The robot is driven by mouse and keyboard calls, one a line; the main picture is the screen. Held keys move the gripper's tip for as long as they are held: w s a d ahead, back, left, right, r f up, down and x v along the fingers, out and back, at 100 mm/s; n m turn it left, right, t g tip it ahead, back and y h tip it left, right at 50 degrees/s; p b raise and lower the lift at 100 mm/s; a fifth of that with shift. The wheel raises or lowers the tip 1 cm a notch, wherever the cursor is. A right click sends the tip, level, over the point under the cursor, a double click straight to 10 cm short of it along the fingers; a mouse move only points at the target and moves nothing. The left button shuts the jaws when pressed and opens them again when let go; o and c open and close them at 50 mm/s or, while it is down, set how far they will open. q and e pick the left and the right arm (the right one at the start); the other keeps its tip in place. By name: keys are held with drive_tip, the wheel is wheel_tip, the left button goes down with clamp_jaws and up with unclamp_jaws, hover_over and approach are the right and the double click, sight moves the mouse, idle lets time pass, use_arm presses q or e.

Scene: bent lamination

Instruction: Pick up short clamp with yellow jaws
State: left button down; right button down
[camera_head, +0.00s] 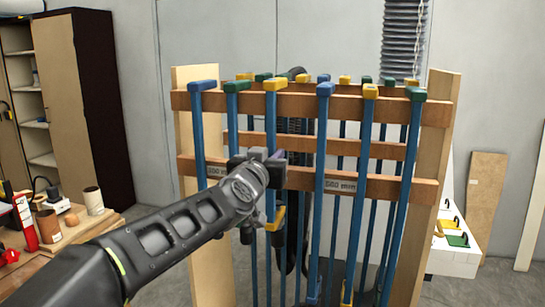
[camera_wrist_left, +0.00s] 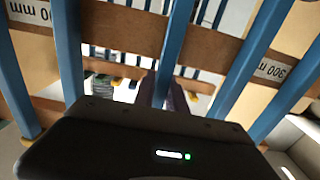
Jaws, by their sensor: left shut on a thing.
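A short clamp with yellow jaws (camera_head: 276,85) hangs upright on the wooden rack (camera_head: 305,104), third from the left in the front row. Its blue bar runs down to a yellow lower jaw (camera_head: 275,219), higher than the lower jaws of the clamps to its right. My left gripper (camera_head: 270,160) is shut on this clamp's bar, near the rack's lower front rail. In the left wrist view the fingers (camera_wrist_left: 164,97) stand on both sides of the blue bar (camera_wrist_left: 174,50). The fingertips are partly hidden. My right gripper is in neither view.
Blue-barred clamps with blue (camera_head: 203,86), green (camera_head: 237,87) and yellow (camera_head: 370,91) jaws hang close on both sides, with more behind. A table (camera_head: 75,237) with cups stands at left. A white stand (camera_head: 455,262) with small clamps is at right.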

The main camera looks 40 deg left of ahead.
sight(269, 145)
use_arm(q)
wheel_tip(269, 145, up, 2)
drive_tip(key=shift+r+p, duration=0.1)
drive_tip(key=shift+p, duration=0.6)
drive_tip(key=shift+r+p, duration=0.8)
drive_tip(key=shift+p, duration=0.15)
drive_tip(key=shift+s+d+f+b, duration=0.2)
drive_tip(key=shift+s+f+b, duration=0.3)
drive_tip(key=shift+s, duration=0.3)
drive_tip(key=b+v, duration=0.1)
drive_tip(key=v, duration=1.5)
drive_tip(key=shift+s+d, duration=0.15)
drive_tip(key=shift+s, duration=0.1)
drive_tip(key=shift+r, duration=0.1)
wheel_tip(269, 145, up, 6)
drive_tip(key=p, duration=0.3)
